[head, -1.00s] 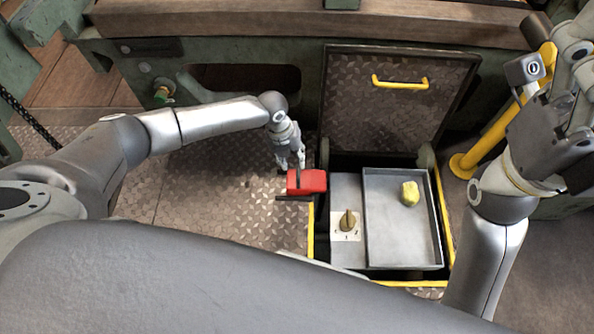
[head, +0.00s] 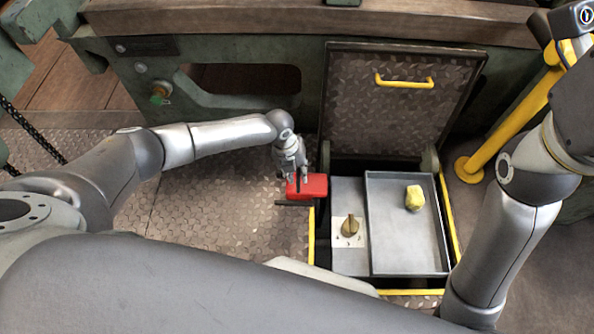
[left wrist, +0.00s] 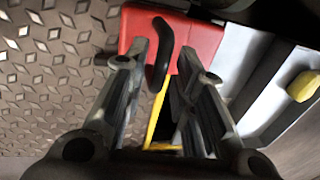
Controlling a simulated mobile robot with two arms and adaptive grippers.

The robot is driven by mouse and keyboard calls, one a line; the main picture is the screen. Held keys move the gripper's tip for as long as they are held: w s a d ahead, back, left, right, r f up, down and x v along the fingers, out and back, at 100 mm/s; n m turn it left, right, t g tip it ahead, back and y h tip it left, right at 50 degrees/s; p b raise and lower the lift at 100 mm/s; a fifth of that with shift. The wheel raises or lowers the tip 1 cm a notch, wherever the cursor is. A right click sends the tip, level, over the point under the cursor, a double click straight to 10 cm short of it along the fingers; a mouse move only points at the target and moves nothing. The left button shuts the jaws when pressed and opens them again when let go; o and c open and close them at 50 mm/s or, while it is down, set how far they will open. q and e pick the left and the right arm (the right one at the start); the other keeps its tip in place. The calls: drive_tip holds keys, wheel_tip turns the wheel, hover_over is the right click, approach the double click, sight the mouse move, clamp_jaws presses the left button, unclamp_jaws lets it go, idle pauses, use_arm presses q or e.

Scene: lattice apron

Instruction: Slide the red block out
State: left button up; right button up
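The red block (head: 314,188) sits at the left edge of the open floor hatch, with a dark flat piece (head: 292,203) under its left side. A black curved handle (left wrist: 161,55) stands on the block's face. My left gripper (head: 294,176) is right at the block. In the left wrist view, its two fingers (left wrist: 165,50) are apart, one on each side of the black handle. I see a gap between fingers and handle; whether either touches the block is unclear. My right arm is at the right edge; its fingers are outside the picture.
The yellow-rimmed hatch holds a grey tray (head: 407,258) with a yellow lump (head: 414,197) and a panel with a brass knob (head: 350,225). The lid (head: 398,115) stands open behind. A yellow rail (head: 508,124) rises at right. The patterned floor (head: 225,220) at left is clear.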

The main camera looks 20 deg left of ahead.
use_arm(q)
clamp_jaws()
drive_tip(key=a, duration=0.2)
drive_tip(key=s+a+p, duration=0.1)
drive_tip(key=a, duration=0.1)
drive_tip(key=shift+o, duration=1.8)
unclamp_jaws()
drive_tip(key=shift+s, duration=0.1)
wheel_tip(320, 180, up, 12)
drive_tip(key=a, duration=0.2)
drive_tip(key=shift+s+a, duration=0.15)
drive_tip(key=shift+s, duration=0.15)
